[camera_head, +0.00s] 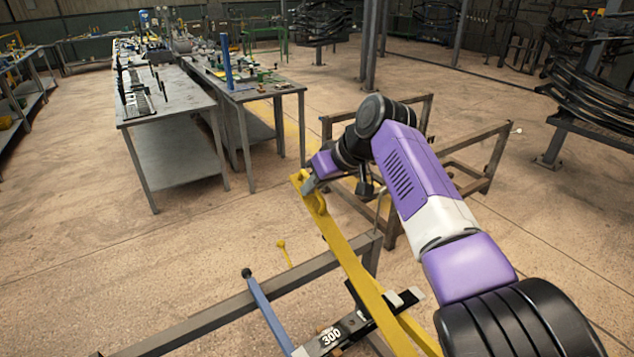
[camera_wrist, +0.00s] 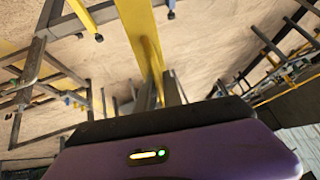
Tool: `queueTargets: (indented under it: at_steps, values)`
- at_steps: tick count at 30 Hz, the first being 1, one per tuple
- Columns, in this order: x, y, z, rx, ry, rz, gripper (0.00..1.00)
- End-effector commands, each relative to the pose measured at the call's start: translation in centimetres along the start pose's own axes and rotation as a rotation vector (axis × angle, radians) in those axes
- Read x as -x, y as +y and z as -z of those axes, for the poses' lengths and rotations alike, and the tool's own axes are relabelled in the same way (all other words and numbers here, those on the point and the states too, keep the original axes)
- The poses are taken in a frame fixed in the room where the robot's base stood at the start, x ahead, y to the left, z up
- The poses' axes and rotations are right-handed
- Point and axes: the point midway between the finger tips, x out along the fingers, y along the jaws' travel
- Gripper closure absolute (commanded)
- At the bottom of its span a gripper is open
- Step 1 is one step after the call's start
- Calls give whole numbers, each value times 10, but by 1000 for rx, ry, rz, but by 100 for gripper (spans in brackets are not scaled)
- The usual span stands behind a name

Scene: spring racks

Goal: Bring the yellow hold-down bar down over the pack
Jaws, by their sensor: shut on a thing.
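The yellow hold-down bar (camera_head: 352,262) slants from the lower right up to its far end, where it has a yellow handle. My gripper (camera_head: 311,187) is shut at that handle, at the bar's raised far end. In the wrist view the yellow bar (camera_wrist: 142,38) runs away from my gripper (camera_wrist: 160,102). The pack appears to be the dark flat piece marked 300 (camera_head: 331,337), below the bar near the bottom edge. The bar passes over the right part of it in the picture; I cannot tell whether they touch. Much of the pack is cut off.
A grey steel frame rail (camera_head: 215,313) crosses the lower foreground, with a blue lever (camera_head: 266,310) and a small yellow pin (camera_head: 284,252) near it. A brown steel frame (camera_head: 470,142) stands behind my arm. Workbenches (camera_head: 172,95) stand at the upper left. Open floor lies between.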

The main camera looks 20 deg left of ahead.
Motion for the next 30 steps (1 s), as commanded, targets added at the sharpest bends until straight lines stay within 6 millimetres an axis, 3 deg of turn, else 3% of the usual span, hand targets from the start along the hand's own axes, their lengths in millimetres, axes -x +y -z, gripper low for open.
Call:
queueTargets:
  at_steps: [14,15,18,30]
  values:
    - [-2,-1,0,0,-4,1,100]
    - [-2,-1,0,0,-4,1,82]
    - [-2,-1,0,0,-4,1,67]
    - [3,0,0,0,-3,1,67]
